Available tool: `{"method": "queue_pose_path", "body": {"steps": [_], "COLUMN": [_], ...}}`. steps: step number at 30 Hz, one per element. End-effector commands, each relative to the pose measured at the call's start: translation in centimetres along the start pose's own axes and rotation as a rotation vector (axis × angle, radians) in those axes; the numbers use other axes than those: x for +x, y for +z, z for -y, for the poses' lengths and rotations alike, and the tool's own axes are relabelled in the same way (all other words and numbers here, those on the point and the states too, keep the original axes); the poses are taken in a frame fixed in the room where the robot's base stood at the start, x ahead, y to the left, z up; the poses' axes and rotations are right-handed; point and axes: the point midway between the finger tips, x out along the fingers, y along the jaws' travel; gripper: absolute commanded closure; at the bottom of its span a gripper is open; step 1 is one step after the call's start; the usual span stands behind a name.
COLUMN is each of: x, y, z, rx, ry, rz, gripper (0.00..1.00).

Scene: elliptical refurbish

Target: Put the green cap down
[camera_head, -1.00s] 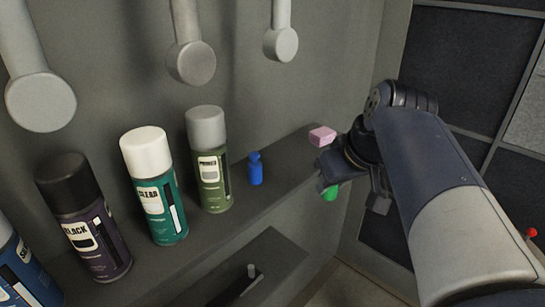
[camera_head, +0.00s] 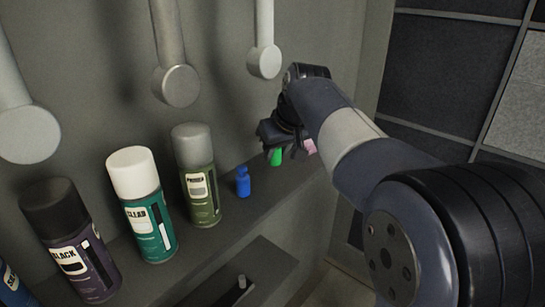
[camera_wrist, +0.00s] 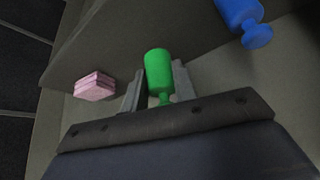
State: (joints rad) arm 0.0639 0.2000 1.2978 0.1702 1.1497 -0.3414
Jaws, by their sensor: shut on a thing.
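The green cap (camera_wrist: 158,70) is held between the two fingers of my gripper (camera_wrist: 152,95) in the wrist view. In the head view, the green cap (camera_head: 276,157) shows just below my gripper (camera_head: 277,146), above or at the shelf (camera_head: 257,209). I cannot tell whether it touches the shelf. A small blue bottle-shaped piece (camera_head: 243,181) stands on the shelf to the left of the cap. A pink block (camera_head: 310,147) lies to the right, partly hidden by my arm. It also shows in the wrist view (camera_wrist: 94,86).
Grey round-ended rods (camera_head: 264,62) hang above. A lower ledge (camera_head: 251,275) sits below the shelf.

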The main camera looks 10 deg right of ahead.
Motion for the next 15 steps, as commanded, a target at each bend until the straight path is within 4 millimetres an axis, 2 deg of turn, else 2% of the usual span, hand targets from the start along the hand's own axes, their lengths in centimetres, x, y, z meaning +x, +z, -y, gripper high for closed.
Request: {"method": "queue_pose_path", "body": {"steps": [6,12,15], "x": [0.7,3.5,3.7], "y": [-1.3,0.6,0.7], "z": [0.1,0.0,0.0], "rx": [-0.002,0.0,-0.001], "ry": [0.0,0.0,0.0], "rz": [0.001,0.001,-0.001], "gripper": [1.0,1.0,1.0]}}
